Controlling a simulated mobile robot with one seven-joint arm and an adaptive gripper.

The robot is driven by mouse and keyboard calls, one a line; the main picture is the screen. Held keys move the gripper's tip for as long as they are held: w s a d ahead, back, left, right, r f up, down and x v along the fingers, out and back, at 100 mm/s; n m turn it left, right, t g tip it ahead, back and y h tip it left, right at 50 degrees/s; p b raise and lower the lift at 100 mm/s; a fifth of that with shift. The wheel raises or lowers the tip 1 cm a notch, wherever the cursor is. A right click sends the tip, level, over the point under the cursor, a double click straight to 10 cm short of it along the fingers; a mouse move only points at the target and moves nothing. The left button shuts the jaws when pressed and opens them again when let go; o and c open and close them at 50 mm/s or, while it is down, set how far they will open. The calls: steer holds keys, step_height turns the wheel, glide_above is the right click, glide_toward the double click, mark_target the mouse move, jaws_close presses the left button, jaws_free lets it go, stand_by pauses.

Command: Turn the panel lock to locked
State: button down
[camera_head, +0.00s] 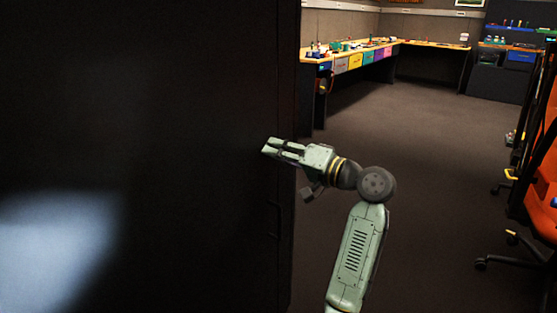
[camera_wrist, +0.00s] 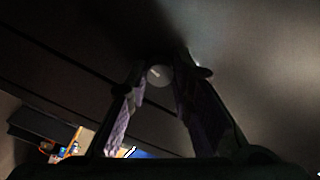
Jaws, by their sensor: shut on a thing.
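The panel lock (camera_wrist: 158,74) is a small round grey piece with a light mark on its face. It sits between my fingertips in the wrist view, on the dark panel (camera_head: 200,130). My gripper (camera_head: 268,147) reaches in from the right and its fingertips meet the panel near its right edge. It also shows in the wrist view (camera_wrist: 160,84), with the two fingers shut on the lock from both sides. In the head view the lock is hidden by my fingers. The lock's turn position is hard to tell in the dim light.
A thin dark handle (camera_head: 276,220) is on the panel below my gripper. Open grey floor (camera_head: 400,140) lies to the right. A long workbench (camera_head: 345,52) with coloured drawers stands behind. An orange chair (camera_head: 540,165) stands at the far right.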

steer(key=shift+n+b, duration=0.65)
steer(key=shift+n, duration=0.45)
steer(key=c, duration=1.4)
jaws_free()
steer(key=v, duration=1.2)
